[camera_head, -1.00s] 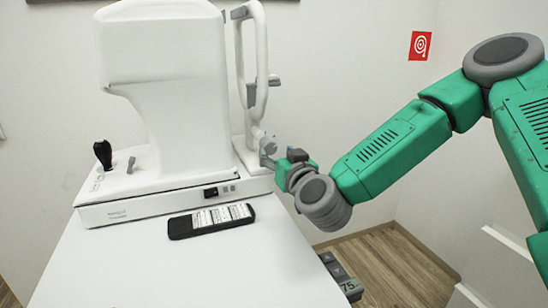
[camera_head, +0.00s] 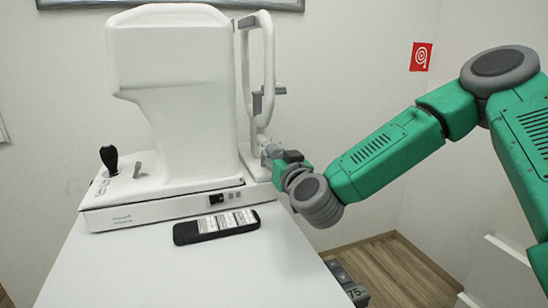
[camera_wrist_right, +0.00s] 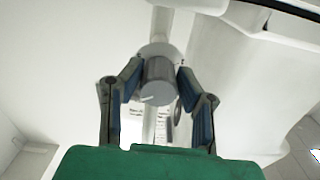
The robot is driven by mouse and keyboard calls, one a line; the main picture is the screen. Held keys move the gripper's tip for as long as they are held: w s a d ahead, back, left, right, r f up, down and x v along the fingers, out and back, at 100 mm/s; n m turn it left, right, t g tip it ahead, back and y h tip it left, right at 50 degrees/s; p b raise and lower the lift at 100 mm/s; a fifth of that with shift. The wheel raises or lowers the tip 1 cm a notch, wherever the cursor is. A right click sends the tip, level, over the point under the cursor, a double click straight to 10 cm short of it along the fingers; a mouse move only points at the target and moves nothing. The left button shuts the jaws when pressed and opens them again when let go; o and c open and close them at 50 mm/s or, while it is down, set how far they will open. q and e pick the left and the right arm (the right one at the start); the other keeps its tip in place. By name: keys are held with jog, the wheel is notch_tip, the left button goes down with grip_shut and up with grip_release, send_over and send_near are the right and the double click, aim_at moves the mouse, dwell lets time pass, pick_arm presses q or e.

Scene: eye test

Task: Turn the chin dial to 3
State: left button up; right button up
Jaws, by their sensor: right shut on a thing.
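The chin dial (camera_wrist_right: 158,82) is a dark grey round knob with a short white line on its face, seen between my right gripper's fingers in the wrist view. A pale round plate lies behind it; I cannot read a number there. My right gripper (camera_wrist_right: 158,84) is shut on the dial, one finger at each side. In the head view my right gripper (camera_head: 268,156) is at the lower part of the chin-rest frame (camera_head: 268,70), on the right of the white eye-test machine (camera_head: 175,100); the dial is too small to make out there. My left gripper is out of view.
The machine stands on a white table (camera_head: 190,275). A black joystick (camera_head: 109,158) rises at its left. A dark handheld device with a pale label (camera_head: 216,226) lies in front. A control box marked 75 (camera_head: 346,280) is at the table's right edge. The front tabletop is clear.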

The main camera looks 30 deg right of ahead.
jog(key=shift+d+n+p, duration=0.1)
jog(key=shift+n+p, duration=0.2)
jog(key=shift+p, duration=0.05)
jog(key=n+p, duration=0.2)
jog(key=p, duration=0.1)
jog(key=n+p, duration=0.2)
jog(key=shift+r, duration=0.25)
jog(key=n+p, duration=0.3)
jog(key=shift+s+n, duration=0.1)
jog(key=shift+n, duration=0.2)
jog(key=shift+f+n+p, duration=0.2)
jog(key=shift+n+p, duration=0.8)
jog(key=shift+n, duration=0.8)
jog(key=shift+f, duration=0.1)
jog(key=o, duration=0.9)
jog(key=shift+s, duration=0.1)
jog(key=shift+o, duration=1.1)
